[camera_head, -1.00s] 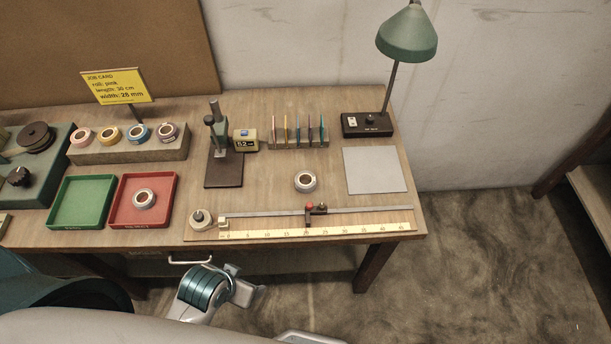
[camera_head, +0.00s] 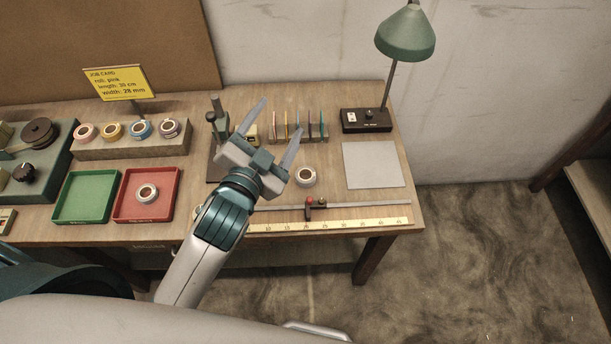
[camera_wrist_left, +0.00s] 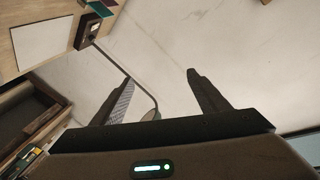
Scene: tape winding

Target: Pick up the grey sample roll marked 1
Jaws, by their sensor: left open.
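Two grey-white rolls show in the head view. One roll (camera_head: 306,176) lies on the bare table right of the dark stand; the other roll (camera_head: 148,193) lies in the red tray (camera_head: 125,212). I cannot read a number on either. My left gripper (camera_head: 282,114) is open and empty above the table, its fingers pointing away toward the back. Its right finger and jaw are just left of the table roll in the picture.
A measuring rail (camera_head: 360,203) runs along the front edge. A dark stand (camera_head: 217,110) is partly hidden by my gripper. A rack of coloured cards (camera_head: 298,128), a lamp (camera_head: 406,35) and a grey mat (camera_head: 374,165) stand around. Coloured rolls sit on a block (camera_head: 130,148).

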